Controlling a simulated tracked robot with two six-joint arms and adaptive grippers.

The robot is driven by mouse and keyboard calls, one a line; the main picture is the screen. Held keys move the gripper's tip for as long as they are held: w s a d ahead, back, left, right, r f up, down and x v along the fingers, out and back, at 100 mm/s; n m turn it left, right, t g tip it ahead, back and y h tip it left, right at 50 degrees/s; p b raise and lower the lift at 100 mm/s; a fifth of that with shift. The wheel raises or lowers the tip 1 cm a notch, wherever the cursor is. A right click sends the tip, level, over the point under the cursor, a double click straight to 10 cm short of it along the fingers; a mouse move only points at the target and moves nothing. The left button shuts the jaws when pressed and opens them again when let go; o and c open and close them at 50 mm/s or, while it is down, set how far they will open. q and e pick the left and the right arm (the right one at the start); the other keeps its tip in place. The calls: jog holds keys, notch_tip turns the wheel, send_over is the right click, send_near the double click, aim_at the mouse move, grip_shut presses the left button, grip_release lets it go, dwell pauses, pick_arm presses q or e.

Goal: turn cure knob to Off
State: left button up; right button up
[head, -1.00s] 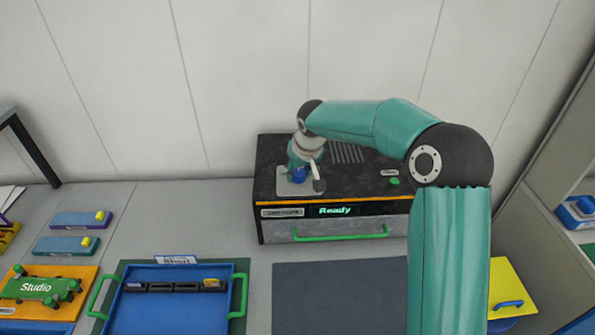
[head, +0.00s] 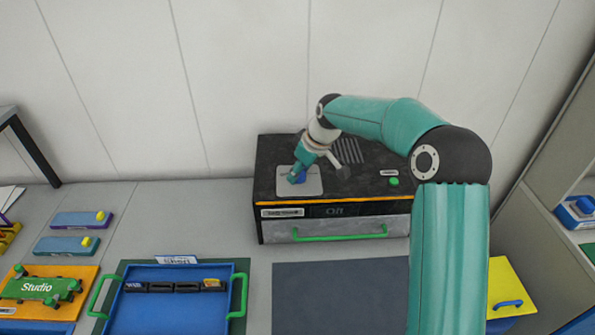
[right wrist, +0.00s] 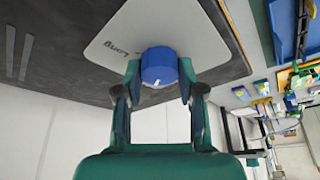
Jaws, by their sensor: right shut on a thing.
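The cure knob is a blue round knob (right wrist: 159,67) with a white pointer mark, on a pale plate (head: 313,180) on top of the black curing box (head: 375,186). In the right wrist view the plate reads "Long" beside the knob; its other words are hidden. My right gripper (head: 297,178) is shut on the knob, with a finger on each side (right wrist: 158,82). In the head view the gripper mostly covers the knob. The box's front display (head: 335,211) is dark and reads "Off". My left gripper is in neither view.
A green button (head: 394,182) is on the box top, and a green handle (head: 340,234) is on its front drawer. A dark mat (head: 340,295) lies in front. A blue tray (head: 180,310) with green handles stands to the left.

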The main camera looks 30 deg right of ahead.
jog(key=n+y, duration=0.1)
jog(key=n, duration=0.1)
jog(key=n+g+y, duration=0.1)
jog(key=n, duration=0.2)
jog(key=shift+w+d+r+n, duration=0.1)
jog(key=shift+d+n, duration=0.05)
jog(key=shift+n, duration=0.15)
dwell(0.4)
jog(key=o, duration=1.1)
jog(key=shift+d, duration=0.1)
jog(key=shift+o, duration=0.2)
jog(key=v, duration=1.1)
jog(key=shift+r, duration=0.45)
